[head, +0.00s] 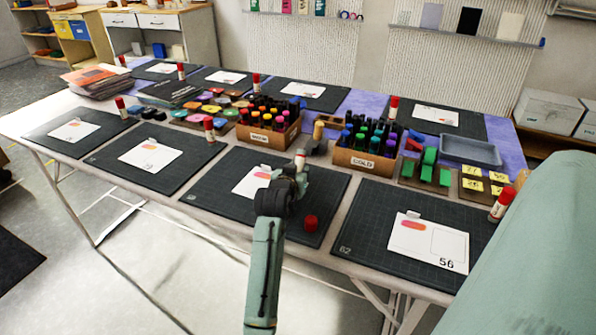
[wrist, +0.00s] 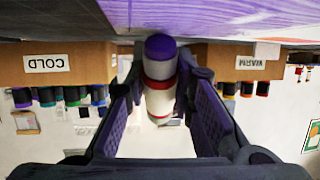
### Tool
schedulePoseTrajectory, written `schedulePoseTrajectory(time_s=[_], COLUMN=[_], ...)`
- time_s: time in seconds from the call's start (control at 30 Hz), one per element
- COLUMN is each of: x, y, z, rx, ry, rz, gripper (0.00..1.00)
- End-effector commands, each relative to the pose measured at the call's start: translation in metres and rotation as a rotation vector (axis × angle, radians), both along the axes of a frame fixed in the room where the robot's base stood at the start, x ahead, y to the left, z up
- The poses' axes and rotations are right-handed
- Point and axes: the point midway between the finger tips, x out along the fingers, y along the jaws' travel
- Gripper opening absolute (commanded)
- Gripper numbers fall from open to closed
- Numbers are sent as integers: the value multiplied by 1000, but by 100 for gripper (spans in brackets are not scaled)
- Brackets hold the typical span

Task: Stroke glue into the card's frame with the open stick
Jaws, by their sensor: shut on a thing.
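My gripper (head: 298,172) is shut on the glue stick (head: 300,161), above the front middle mat. In the wrist view the glue stick (wrist: 160,75) sits between both fingers, with a white body, a red band and an uncapped purple end. The white card (head: 250,181) lies on that mat, left of my gripper. It bears an orange-pink mark, and my gripper hides its right part, so its frame cannot be made out. The red cap (head: 311,223) lies apart on the same mat, nearer the front edge. Whether the glue end touches anything cannot be told.
Behind my gripper stand the WARM crate (head: 268,140) and COLD crate (head: 364,163), full of markers. They also show upside down in the wrist view.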

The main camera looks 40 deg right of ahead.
Motion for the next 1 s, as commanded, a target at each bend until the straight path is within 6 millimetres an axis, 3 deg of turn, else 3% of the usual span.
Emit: schedulePoseTrajectory(time_s=[0.7, 1.0], x=[0, -1], y=[0, 0], z=[65, 69], rx=[-1, 1], ry=[0, 1], rz=[-1, -1], gripper=[0, 0])
